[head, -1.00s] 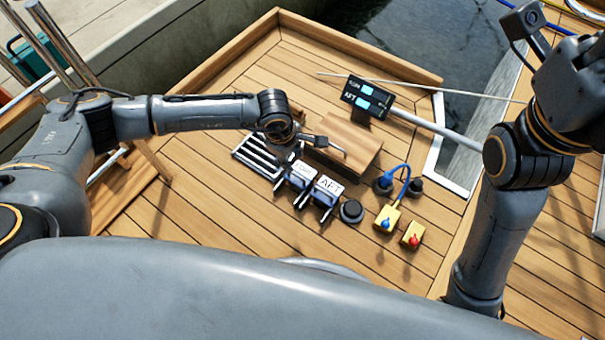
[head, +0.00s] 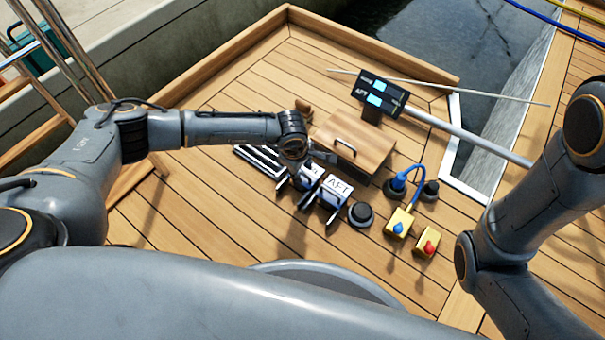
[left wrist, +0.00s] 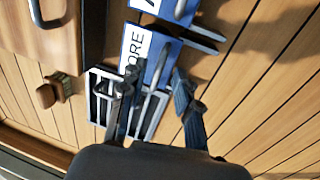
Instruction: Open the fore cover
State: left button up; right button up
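The fore cover (left wrist: 150,52) is a blue-edged flap with a white label reading "ORE" in the left wrist view. In the head view the fore cover (head: 312,171) is partly hidden behind my left gripper. The aft cover (head: 338,187), labelled AFT, stands beside it to the right. My right gripper is out of view.
A slatted grate (head: 258,160) lies left of the covers. A wooden box (head: 362,135) with a handle stands behind them. A black round knob (head: 361,214) and two yellow switch boxes, one blue-knobbed (head: 399,222) and one red-knobbed (head: 427,242), are to the right.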

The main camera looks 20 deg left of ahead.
pick_arm(q)
jog(key=shift+f, duration=0.35)
jog(key=shift+c, duration=0.4)
grip_shut()
